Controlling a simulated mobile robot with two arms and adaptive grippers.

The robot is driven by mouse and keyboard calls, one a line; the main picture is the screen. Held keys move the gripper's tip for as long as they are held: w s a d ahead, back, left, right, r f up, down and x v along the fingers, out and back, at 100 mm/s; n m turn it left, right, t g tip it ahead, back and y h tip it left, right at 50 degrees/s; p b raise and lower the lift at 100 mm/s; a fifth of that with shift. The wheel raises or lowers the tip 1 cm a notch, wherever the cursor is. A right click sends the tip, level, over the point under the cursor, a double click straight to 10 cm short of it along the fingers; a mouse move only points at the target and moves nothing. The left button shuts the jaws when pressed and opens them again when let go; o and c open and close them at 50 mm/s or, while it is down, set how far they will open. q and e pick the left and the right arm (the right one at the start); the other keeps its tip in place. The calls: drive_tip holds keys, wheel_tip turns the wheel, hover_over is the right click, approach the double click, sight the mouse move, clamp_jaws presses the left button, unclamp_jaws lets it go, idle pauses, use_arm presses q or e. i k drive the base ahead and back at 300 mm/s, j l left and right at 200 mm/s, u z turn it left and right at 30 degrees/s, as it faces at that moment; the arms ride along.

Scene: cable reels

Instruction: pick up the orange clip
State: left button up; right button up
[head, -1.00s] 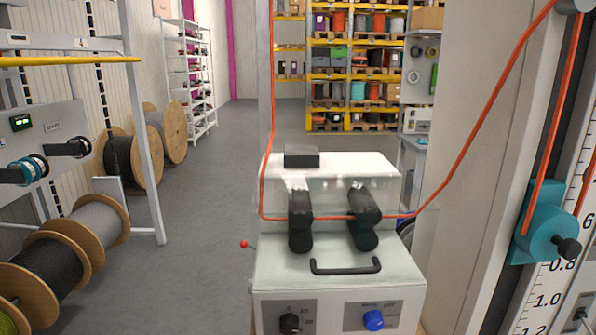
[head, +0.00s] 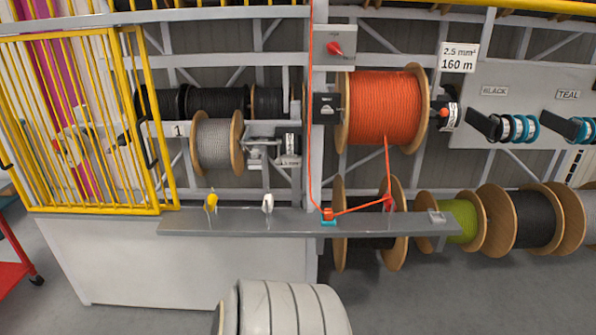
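A small orange piece (head: 328,214), which looks like the orange clip, sits on a teal base on the long grey ledge (head: 290,222), right of the middle of the head view. The orange cable (head: 360,208) runs down to it from above, and on to the right along the ledge. It then rises to the big orange reel (head: 384,107). The clip is small, so its exact shape and hold on the cable are hard to tell. Neither of my grippers shows in this view.
A yellow piece (head: 211,201) and a white piece (head: 267,203) stand on the ledge to the left. A yellow barred gate (head: 90,120) is at far left. A grey reel (head: 217,143) hangs behind; a green reel (head: 462,220) and black reels stand lower right.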

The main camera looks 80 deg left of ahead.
sight(328, 214)
drive_tip(key=u, duration=2.4)
drive_tip(key=i+j+z, duration=0.25)
drive_tip(key=j, duration=0.3)
drive_tip(key=i+j+z, duration=0.1)
drive_tip(key=i+j, duration=0.15)
